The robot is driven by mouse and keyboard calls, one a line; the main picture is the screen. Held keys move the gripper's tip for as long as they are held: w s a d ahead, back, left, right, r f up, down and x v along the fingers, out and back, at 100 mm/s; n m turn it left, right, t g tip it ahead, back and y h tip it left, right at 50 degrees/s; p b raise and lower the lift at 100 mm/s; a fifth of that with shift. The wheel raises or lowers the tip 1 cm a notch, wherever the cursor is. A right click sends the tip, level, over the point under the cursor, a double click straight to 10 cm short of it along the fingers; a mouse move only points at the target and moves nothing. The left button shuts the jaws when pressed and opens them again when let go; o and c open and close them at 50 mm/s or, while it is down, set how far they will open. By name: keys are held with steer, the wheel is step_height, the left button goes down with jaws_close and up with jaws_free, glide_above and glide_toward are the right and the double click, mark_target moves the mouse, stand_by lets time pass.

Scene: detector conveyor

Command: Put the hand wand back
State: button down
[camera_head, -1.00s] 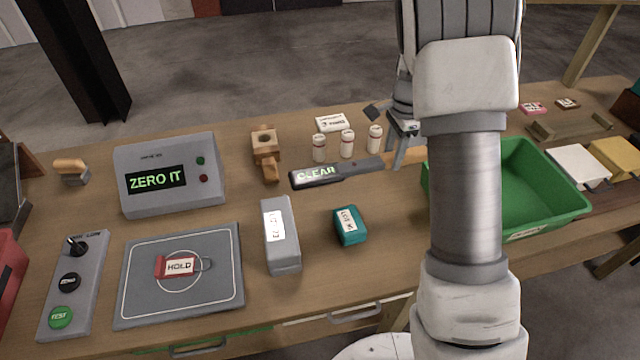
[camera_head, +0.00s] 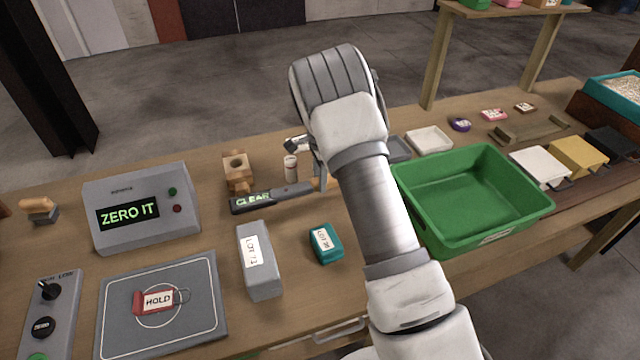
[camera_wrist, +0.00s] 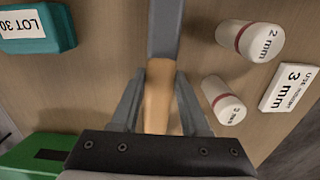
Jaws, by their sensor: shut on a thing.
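The hand wand (camera_head: 270,199) is a dark bar with a lit green CLEAR display at its left end and a tan handle at its right. My gripper (camera_head: 318,182) is shut on the tan handle. In the wrist view, the handle (camera_wrist: 158,88) runs between both fingers, with the grey shaft beyond. The wand lies roughly level across the picture; I cannot tell its height above the table.
White vials (camera_head: 291,168) (camera_wrist: 250,41) stand near my gripper, close to its right finger in the wrist view. A grey LOT 73 block (camera_head: 259,262) and teal box (camera_head: 325,243) are in front. A green bin (camera_head: 402,190) is right, the ZERO IT console (camera_head: 142,208) left.

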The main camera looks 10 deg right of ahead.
steer(key=shift+f, duration=1.2)
steer(key=shift+f, duration=0.2)
steer(key=shift+c, duration=2.1)
jaws_free()
steer(key=shift+r, duration=0.1)
